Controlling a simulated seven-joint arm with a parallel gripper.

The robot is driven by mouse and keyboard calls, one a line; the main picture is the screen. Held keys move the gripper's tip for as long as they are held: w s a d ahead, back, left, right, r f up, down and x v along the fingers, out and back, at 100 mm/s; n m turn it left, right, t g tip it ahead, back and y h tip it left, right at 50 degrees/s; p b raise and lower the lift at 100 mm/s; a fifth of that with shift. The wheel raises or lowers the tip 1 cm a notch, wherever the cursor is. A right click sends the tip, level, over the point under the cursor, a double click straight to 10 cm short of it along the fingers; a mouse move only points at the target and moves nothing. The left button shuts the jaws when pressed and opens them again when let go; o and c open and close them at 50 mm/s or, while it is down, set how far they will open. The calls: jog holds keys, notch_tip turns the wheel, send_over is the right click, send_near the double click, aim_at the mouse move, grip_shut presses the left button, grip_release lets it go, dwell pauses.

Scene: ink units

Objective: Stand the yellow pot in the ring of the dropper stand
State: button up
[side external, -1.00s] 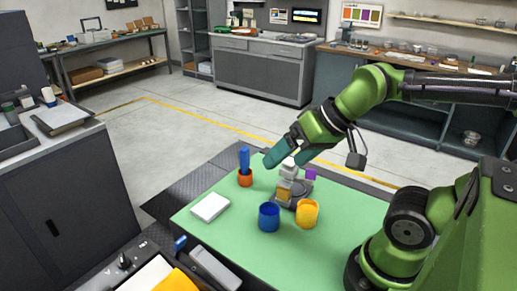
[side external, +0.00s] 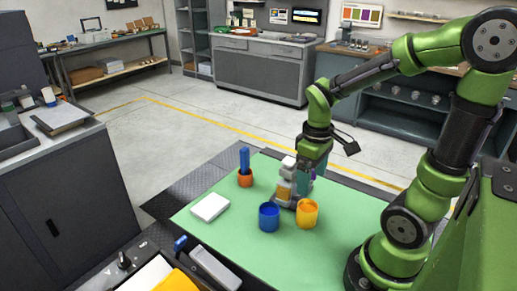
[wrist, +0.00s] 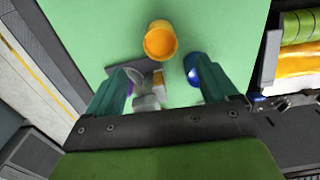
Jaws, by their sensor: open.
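The yellow pot (side external: 307,216) stands upright on the green mat, to the right of a blue pot (side external: 269,219). In the wrist view the yellow pot (wrist: 148,47) is beyond my fingertips, its open mouth facing the camera. A grey stand with pale blocks and an ochre block (side external: 284,190) is just behind the pots, partly hidden by my gripper. I take it for the dropper stand; its ring is not clear. My gripper (wrist: 165,78) is open and empty, pointing down beside the stand, behind the yellow pot. The blue pot (wrist: 194,72) is near one finger.
An orange holder (side external: 245,181) with an upright blue piece stands at the back left of the mat. A white slab (side external: 210,207) lies at the left. A purple block (wrist: 130,89) is near the stand. The mat's front right is clear.

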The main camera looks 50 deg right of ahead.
aim_at(307, 211)
notch_tip(307, 211, down, 13)
jog(key=shift+r, duration=0.1)
grip_shut()
dwell(0.8)
jog(key=shift+w+r, duration=0.1)
jog(key=shift+r, duration=0.05)
